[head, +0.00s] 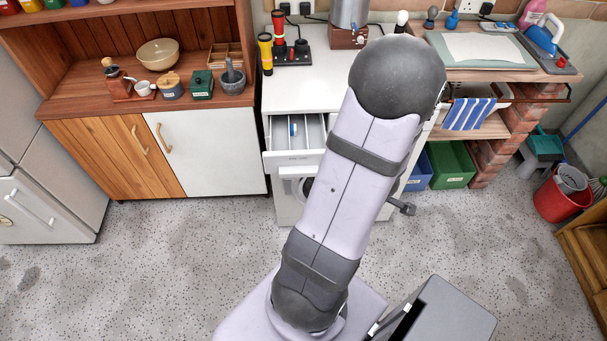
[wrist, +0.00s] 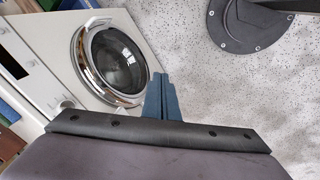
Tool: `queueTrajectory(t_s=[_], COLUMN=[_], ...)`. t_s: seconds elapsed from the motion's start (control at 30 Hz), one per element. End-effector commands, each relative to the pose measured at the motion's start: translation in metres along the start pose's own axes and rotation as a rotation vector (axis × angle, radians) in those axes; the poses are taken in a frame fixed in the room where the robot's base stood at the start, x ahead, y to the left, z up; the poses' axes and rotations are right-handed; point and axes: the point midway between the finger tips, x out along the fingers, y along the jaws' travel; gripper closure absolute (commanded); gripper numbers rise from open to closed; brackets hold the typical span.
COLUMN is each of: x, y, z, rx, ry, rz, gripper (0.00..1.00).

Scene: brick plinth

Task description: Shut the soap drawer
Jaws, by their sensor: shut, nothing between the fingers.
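The soap drawer (head: 293,159) is pulled out of the white washing machine (head: 287,206), below the white worktop. Its open tray shows pale compartments and a small blue part. My arm passes just right of the drawer in the head view and hides part of the machine. My gripper (wrist: 165,78) shows in the wrist view with its blue-grey fingers together and empty. They appear in front of the machine's round door (wrist: 118,62), which looks closed; I cannot tell whether they touch anything. I cannot make out the drawer clearly in the wrist view.
A white cabinet door (head: 205,152) stands left of the machine. Green (head: 451,165) and blue (head: 418,171) crates sit to the right, beside a brick plinth (head: 490,160). A red bucket (head: 563,198) is farther right. The speckled floor (head: 160,260) in front is largely clear.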

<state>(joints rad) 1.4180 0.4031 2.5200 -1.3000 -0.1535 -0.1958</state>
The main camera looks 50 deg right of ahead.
Motion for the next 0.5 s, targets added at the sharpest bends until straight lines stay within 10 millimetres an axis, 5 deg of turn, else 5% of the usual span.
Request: queueTrajectory(t_s=[0.2, 0.5], x=[-0.014, -0.029], y=[-0.015, -0.022], z=[-0.08, -0.114], rx=[-0.38, -0.501], ry=[0.331, 0.484], rz=[0.0, 0.028], gripper=[1.0, 1.0])
